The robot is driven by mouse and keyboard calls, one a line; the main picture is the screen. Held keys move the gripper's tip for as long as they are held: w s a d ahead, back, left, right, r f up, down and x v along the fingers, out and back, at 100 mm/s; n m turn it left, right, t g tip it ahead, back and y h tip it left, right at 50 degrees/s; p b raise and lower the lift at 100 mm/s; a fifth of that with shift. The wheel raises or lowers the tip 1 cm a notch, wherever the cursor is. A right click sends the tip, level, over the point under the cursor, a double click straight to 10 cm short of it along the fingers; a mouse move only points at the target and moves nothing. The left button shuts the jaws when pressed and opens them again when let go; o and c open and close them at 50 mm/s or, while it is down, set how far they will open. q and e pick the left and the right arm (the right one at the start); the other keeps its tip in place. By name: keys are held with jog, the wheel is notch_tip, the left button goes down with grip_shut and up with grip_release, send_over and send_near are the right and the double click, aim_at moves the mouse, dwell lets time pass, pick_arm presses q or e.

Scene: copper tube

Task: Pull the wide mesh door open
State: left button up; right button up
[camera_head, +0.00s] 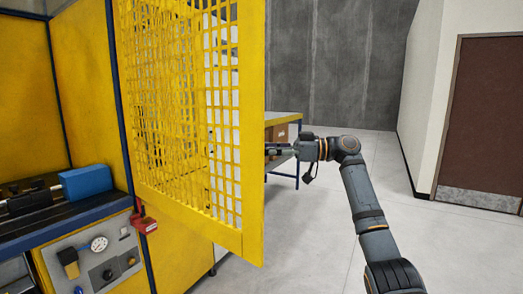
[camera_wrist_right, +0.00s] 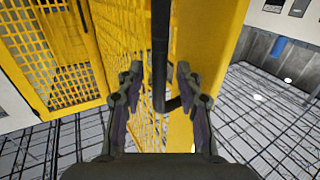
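The wide yellow mesh door (camera_head: 222,110) stands swung out from the cabinet in the head view. In the right wrist view its yellow edge (camera_wrist_right: 205,60) runs behind my fingers. A dark bar handle (camera_wrist_right: 160,50) with a bent lower end is on the door. My right gripper (camera_wrist_right: 157,78) is open, with one finger on each side of the handle's lower part and visible gaps between. In the head view the right gripper (camera_head: 276,150) is at the door's free edge, its tips partly hidden by the door. My left gripper is in neither view.
The yellow cabinet (camera_head: 85,85) is at left, with a blue block (camera_head: 86,182) on its bed and a gauge panel (camera_head: 95,255). A table (camera_head: 283,118) with a brown box stands behind the door. Open grey floor (camera_head: 310,235) lies to the right, toward a brown door (camera_head: 485,120).

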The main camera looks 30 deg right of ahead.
jog(key=v, duration=1.1)
jog(key=shift+w, duration=0.1)
